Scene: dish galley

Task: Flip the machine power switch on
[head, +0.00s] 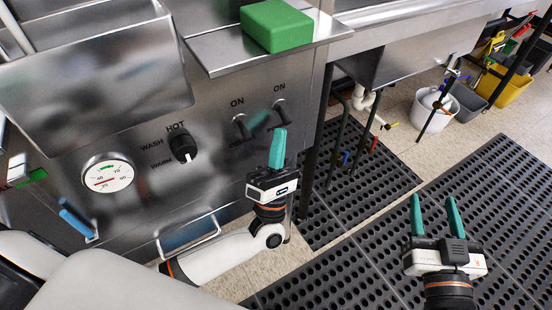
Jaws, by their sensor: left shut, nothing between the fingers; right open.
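Two toggle switches sit on the steel front panel of the machine (135,120), each under an ON label. The left switch (240,122) and the right switch (281,110) both show metal levers. Which of them is the power switch I cannot tell, as the lower labels are partly hidden or too small. My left gripper (278,133) is shut and empty, its teal fingertips just below the right switch. Whether they touch its lever I cannot tell. My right gripper (434,200) is open and empty above the black floor mat, away from the machine.
A black wash knob (183,148) and a round gauge (108,177) are left of the switches. A green block (276,26) lies on the steel shelf (225,58) above them. A perforated black mat (370,235) covers the floor; buckets (437,108) stand far right.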

